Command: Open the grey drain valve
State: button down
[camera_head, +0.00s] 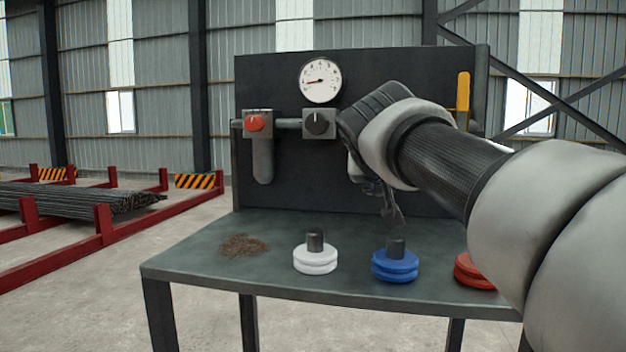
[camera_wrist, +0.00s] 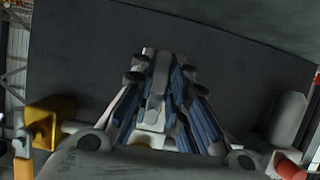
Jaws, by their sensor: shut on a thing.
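My gripper (camera_wrist: 160,72) is shut on a narrow grey piece (camera_wrist: 154,88) between its fingers in the wrist view. This appears to be the handle of the grey drain valve. A pale fitting (camera_wrist: 150,136) shows at its base, in line with the pipe. In the head view my gripper (camera_head: 378,190) is in front of the dark panel, above the bench. My wrist and arm hide the valve there, so its angle cannot be told from that view.
The dark panel (camera_head: 290,185) carries a red knob (camera_head: 253,123), a black knob (camera_head: 318,122), a gauge (camera_head: 320,80) and a yellow lever (camera_head: 463,95). White (camera_head: 315,262), blue (camera_head: 395,268) and red (camera_head: 470,272) discs and brown debris (camera_head: 243,245) lie on the bench (camera_head: 200,262).

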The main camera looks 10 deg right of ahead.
jog(key=c, duration=1.6)
grip_release()
jog(key=shift+o, duration=0.2)
jog(key=shift+s, duration=0.1)
jog(key=v, duration=1.2)
